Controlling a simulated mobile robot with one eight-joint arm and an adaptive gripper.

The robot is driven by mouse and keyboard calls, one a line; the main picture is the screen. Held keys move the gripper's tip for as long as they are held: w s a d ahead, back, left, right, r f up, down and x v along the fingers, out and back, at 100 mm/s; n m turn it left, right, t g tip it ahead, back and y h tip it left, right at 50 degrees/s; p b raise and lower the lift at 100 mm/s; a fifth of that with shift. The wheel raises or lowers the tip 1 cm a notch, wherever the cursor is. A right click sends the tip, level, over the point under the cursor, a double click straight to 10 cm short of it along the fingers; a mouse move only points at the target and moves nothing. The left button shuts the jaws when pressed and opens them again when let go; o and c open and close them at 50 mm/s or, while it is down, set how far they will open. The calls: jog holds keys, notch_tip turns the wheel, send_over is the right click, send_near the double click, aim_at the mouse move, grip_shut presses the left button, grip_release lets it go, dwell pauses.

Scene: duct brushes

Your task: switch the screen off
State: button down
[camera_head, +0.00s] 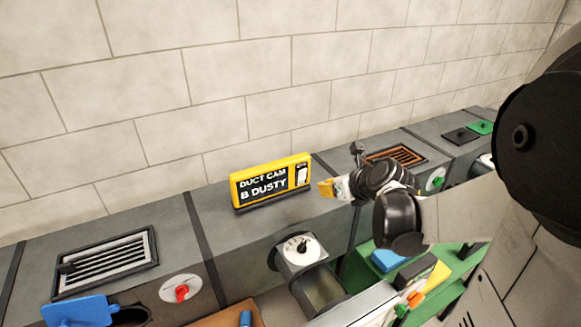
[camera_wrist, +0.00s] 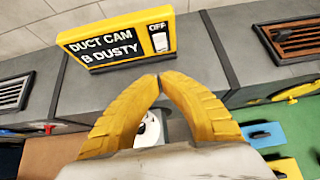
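The screen (camera_head: 262,184) is a yellow-framed box with a black face reading "DUCT CAM B DUSTY", standing on the grey duct against the wall. It also shows in the wrist view (camera_wrist: 105,50). At its right end is a white rocker switch (camera_wrist: 160,41) with "OFF" above it, small in the head view (camera_head: 302,174). My gripper (camera_head: 327,188) is just right of the screen. In the wrist view its yellow fingers (camera_wrist: 158,79) meet at the tips, empty, in front of and below the switch. I cannot tell whether the tips touch the box.
A white dial (camera_head: 302,248) sits on the duct front below the screen. Vents lie to the left (camera_head: 105,262) and right (camera_head: 397,156). A blue brush (camera_head: 77,311) is at lower left. A green tray (camera_head: 455,266) with coloured blocks is at lower right.

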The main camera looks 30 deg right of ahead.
aim_at(301, 171)
jog(key=b+x, duration=0.2)
jog(key=x, duration=0.7)
jog(key=shift+f+b, duration=0.1)
jog(key=shift+b, duration=0.3)
jog(key=w, duration=0.2)
jog(key=shift+w+r, duration=0.2)
jog(key=shift+w, duration=0.05)
jog(key=shift+w+r+b, duration=0.2)
jog(key=shift+w+b, duration=0.1)
jog(key=shift+w, duration=0.4)
jog(key=shift+w+r, duration=0.25)
jog(key=shift+w, duration=0.3)
jog(key=shift+r, duration=0.2)
jog(key=shift+r+p, duration=0.65)
jog(key=shift+p, duration=0.05)
jog(key=shift+s, duration=0.1)
